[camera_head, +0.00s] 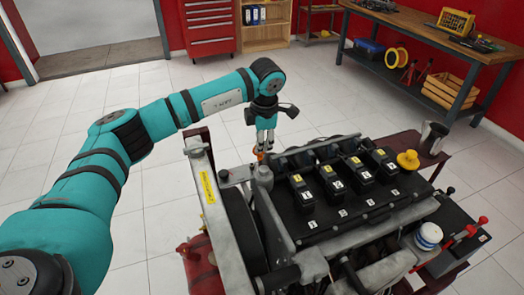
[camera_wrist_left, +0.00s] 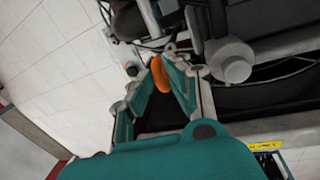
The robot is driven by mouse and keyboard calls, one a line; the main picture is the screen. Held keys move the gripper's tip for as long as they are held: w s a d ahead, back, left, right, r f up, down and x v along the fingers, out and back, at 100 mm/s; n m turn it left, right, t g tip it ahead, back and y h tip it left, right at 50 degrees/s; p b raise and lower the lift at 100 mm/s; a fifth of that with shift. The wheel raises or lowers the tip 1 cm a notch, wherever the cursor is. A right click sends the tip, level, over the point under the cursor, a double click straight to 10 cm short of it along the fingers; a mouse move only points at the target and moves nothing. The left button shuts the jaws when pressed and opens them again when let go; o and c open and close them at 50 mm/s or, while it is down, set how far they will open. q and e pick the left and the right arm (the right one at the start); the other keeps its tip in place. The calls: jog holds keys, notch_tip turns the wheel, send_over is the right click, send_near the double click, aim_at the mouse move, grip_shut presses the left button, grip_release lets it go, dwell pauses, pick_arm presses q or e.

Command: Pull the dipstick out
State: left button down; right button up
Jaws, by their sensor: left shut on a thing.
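The dipstick's orange handle (camera_wrist_left: 160,74) sits between the fingertips of my left gripper (camera_wrist_left: 166,70) in the left wrist view. The fingers are shut on it. In the head view my left gripper (camera_head: 264,145) points down at the far left corner of the engine (camera_head: 350,205), and a small orange bit of the handle (camera_head: 261,156) shows below the fingertips. The dipstick's shaft cannot be made out, so how far it sits in the engine is hidden. My right gripper is not in view.
The engine carries several numbered black coils (camera_head: 333,184) and a yellow cap (camera_head: 408,160). A grey bar with a yellow label (camera_head: 206,187) stands at its left. A workbench (camera_head: 440,45) is at the back right. The tiled floor (camera_head: 130,88) behind is clear.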

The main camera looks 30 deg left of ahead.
pick_arm(q)
notch_tip(320, 180, up, 3)
jog(key=shift+f, duration=0.2)
jog(key=c, duration=1.3)
grip_release()
jog(key=shift+f, duration=0.1)
jog(key=r, duration=0.4)
jog(key=s+d+r, duration=0.1)
jog(key=r, duration=0.7)
jog(key=shift+s+d, duration=0.2)
jog(key=shift+s, duration=0.05)
